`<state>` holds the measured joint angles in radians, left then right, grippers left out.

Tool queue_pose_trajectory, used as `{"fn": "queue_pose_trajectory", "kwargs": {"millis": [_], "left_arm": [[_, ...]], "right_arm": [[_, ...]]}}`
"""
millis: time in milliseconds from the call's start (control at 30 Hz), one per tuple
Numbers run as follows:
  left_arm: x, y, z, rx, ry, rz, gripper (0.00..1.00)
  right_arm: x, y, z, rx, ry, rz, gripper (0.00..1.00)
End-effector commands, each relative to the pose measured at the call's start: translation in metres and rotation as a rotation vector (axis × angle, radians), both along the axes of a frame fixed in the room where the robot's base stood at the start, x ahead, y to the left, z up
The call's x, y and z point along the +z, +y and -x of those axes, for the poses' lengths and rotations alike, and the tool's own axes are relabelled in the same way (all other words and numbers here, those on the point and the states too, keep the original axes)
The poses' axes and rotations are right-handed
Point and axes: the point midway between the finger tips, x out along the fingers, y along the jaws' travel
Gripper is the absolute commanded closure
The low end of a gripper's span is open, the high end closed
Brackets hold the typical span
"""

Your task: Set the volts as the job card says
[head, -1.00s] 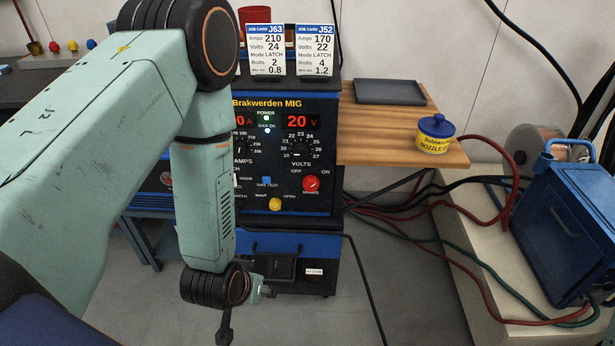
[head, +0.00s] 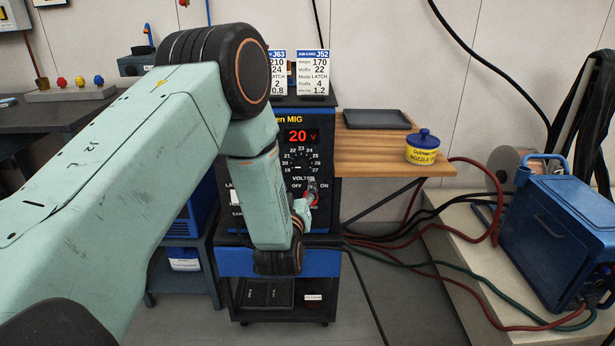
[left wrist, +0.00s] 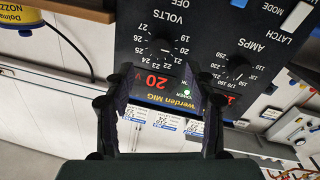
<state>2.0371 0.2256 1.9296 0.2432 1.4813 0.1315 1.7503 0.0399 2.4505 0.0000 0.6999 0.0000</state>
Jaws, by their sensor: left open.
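The welding machine's black panel shows a red display (head: 300,136) reading 20 V. The volts dial (head: 301,162) sits below it, with numbers around it; it also shows upside down in the left wrist view (left wrist: 165,50). Job card J52 (head: 313,75) reads 170 amps, 22 volts, LATCH. Job card J63 (head: 278,75) is partly hidden by my arm; 210 and 24 show. My left gripper (head: 310,190) is open and empty, in front of the panel just below the volts dial, overlapping the red switch. In the left wrist view its fingers (left wrist: 160,78) stand apart below the dial.
My left arm hides the panel's left side, with the amps dial (left wrist: 237,72) visible in the left wrist view. A wooden shelf (head: 380,150) at right holds a grey tray (head: 376,119) and a yellow nozzle tub (head: 423,149). Cables and a blue case (head: 560,235) lie further right.

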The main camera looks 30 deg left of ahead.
Motion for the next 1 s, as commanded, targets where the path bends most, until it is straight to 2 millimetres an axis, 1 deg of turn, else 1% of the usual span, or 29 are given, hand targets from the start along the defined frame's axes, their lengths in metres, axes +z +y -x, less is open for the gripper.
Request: {"fn": "queue_pose_trajectory", "kwargs": {"millis": [67, 167, 400, 600, 767, 1000], "left_arm": [[0.004, 0.004, -0.001, 0.008, -0.022, -0.003, 0.44], [0.004, 0.009, -0.009, 0.011, -0.027, -0.001, 0.44], [0.003, 0.028, -0.043, 0.013, -0.026, -0.002, 0.44], [0.003, 0.037, -0.064, 0.010, -0.023, -0.001, 0.44], [0.003, 0.039, -0.070, 0.007, -0.021, -0.001, 0.44], [0.004, 0.038, -0.069, 0.006, -0.021, -0.001, 0.44]], "right_arm": [[-0.001, 0.000, 0.000, 0.000, -0.001, 0.000, 0.60], [-0.004, 0.000, 0.000, 0.000, -0.001, 0.000, 0.60], [-0.016, 0.000, 0.000, 0.000, -0.001, 0.000, 0.60], [-0.023, 0.000, 0.000, 0.000, 0.000, 0.000, 0.60], [-0.025, 0.000, 0.000, 0.000, 0.000, 0.000, 0.60], [-0.024, 0.000, 0.000, 0.000, 0.000, 0.000, 0.60]]}}
